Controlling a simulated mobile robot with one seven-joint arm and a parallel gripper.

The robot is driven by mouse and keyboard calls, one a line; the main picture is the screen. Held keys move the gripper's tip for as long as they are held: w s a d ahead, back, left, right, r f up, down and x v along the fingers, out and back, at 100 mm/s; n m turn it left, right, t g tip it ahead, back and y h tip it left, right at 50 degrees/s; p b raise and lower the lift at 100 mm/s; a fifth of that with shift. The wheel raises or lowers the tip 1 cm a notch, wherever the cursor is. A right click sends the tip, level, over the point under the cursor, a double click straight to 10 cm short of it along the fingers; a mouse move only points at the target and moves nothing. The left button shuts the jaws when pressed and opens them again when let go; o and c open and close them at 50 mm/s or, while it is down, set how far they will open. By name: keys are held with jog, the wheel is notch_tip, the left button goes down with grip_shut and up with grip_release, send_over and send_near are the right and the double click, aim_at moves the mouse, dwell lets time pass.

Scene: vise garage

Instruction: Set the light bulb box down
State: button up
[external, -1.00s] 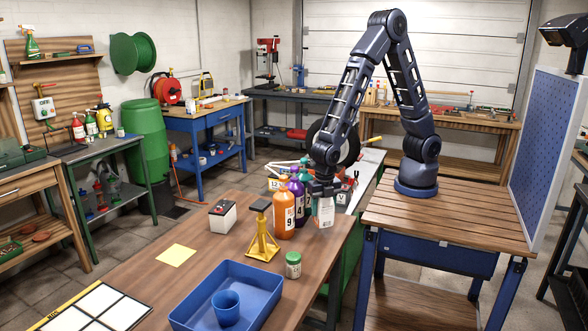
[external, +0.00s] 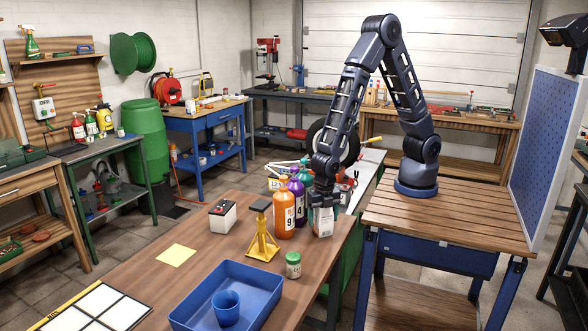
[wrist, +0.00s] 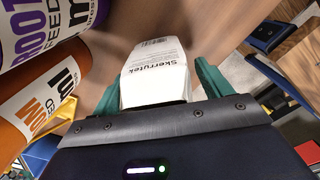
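The light bulb box (external: 322,222) is a small, pale carton with some orange on it. It stands upright at the right end of the brown workbench (external: 160,215), by the bottles. Its underside looks at or very near the bench top; I cannot tell if it touches. My gripper (external: 323,201) is above it, pointing down, with its fingers around the upper part of the box. In the wrist view the white box (wrist: 155,75) sits between the green fingers (wrist: 158,88), which lie close against its sides.
An orange bottle (external: 284,210) and a purple bottle (external: 298,198) stand close left of the box. A yellow jack stand (external: 262,235), a green-lidded jar (external: 293,265) and a blue tray (external: 262,272) are nearer the front. The bench's right edge is close to the box.

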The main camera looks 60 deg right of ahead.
notch_tip(320, 180, up, 12)
jog(key=w+d+r+m+t, duration=0.1)
jog(key=w+d+r+m, duration=0.5)
jog(key=d+r, duration=0.5)
jog(key=s+d+r+m+t, duration=0.1)
jog(key=d+r+m, duration=0.25)
jog(key=d, duration=0.45)
jog(key=s+d+r+m, duration=0.1)
jog(key=d+r+m, duration=0.2)
jog(key=d+m, duration=0.35)
jog(key=s+d+r+m+t, duration=0.1)
jog(key=d+r+m, duration=0.2)
jog(key=d, duration=0.7)
jog(key=s+d+r+m+t, duration=0.1)
jog(key=s+d+r+m, duration=0.2)
jog(key=s+d+m, duration=0.5)
jog(key=shift+d+t, duration=0.3)
jog(key=shift+d, duration=0.45)
